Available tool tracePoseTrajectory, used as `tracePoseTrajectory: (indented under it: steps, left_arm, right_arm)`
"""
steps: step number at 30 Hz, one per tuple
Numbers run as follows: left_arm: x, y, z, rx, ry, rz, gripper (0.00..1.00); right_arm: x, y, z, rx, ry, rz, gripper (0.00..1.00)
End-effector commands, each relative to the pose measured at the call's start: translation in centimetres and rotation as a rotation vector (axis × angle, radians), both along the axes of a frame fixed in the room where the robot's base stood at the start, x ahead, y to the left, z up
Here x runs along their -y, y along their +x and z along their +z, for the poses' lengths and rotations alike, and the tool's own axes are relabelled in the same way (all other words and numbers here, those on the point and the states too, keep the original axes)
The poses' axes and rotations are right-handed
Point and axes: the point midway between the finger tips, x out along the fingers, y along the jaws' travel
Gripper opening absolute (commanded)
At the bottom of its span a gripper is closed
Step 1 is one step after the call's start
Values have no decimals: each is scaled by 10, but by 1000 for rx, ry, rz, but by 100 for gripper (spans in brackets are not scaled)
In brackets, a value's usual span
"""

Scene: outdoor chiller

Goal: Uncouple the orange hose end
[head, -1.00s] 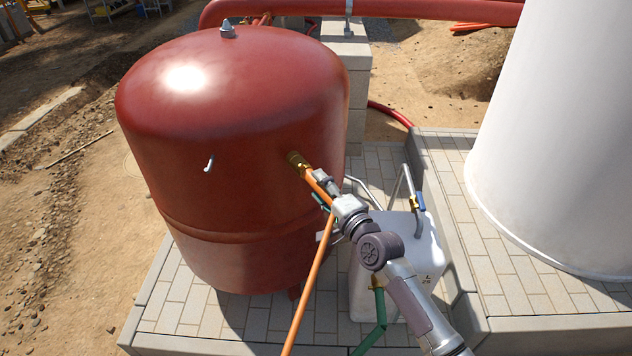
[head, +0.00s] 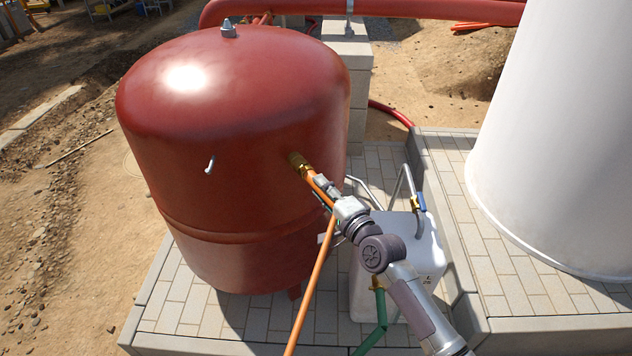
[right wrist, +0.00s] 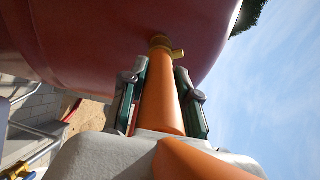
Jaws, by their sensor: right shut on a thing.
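The orange hose end (head: 317,185) points at the side of the red tank (head: 220,150). A brass coupling (head: 299,163) sits between the hose end and the tank wall, and I see no clear gap there. My right gripper (head: 325,190) is shut on the orange hose end, just behind the brass coupling. In the right wrist view the hose end (right wrist: 161,100) lies between the two green-padded fingers of the gripper (right wrist: 162,88), with the brass coupling (right wrist: 160,42) beyond the fingertips. The rest of the hose (head: 313,280) hangs down toward the front. My left gripper is out of view.
A white container (head: 425,265) with a bent pipe and blue-handled valve (head: 420,205) stands right of the tank. A green hose (head: 382,315) runs below it. A large white cylinder (head: 560,130) stands on the raised paving (head: 520,290) at right.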

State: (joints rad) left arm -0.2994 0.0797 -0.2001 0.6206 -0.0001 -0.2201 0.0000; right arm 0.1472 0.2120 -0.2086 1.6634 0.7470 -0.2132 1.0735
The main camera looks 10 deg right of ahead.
Motion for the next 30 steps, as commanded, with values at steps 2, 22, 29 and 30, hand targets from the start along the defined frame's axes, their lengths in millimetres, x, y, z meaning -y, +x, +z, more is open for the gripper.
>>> tracePoseTrajectory:
  steps: [2, 22, 29, 30]
  left_arm:
    - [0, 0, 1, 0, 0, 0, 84]
    - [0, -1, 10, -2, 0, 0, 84]
    - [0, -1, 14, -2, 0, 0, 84]
    - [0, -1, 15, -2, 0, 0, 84]
  right_arm:
    - [1, -2, -2, -5, -2, 0, 0]
    - [10, -27, 0, -3, -1, 0, 0]
    - [15, -42, 0, -3, -1, 0, 0]
    - [16, -45, 0, -3, -2, 0, 0]
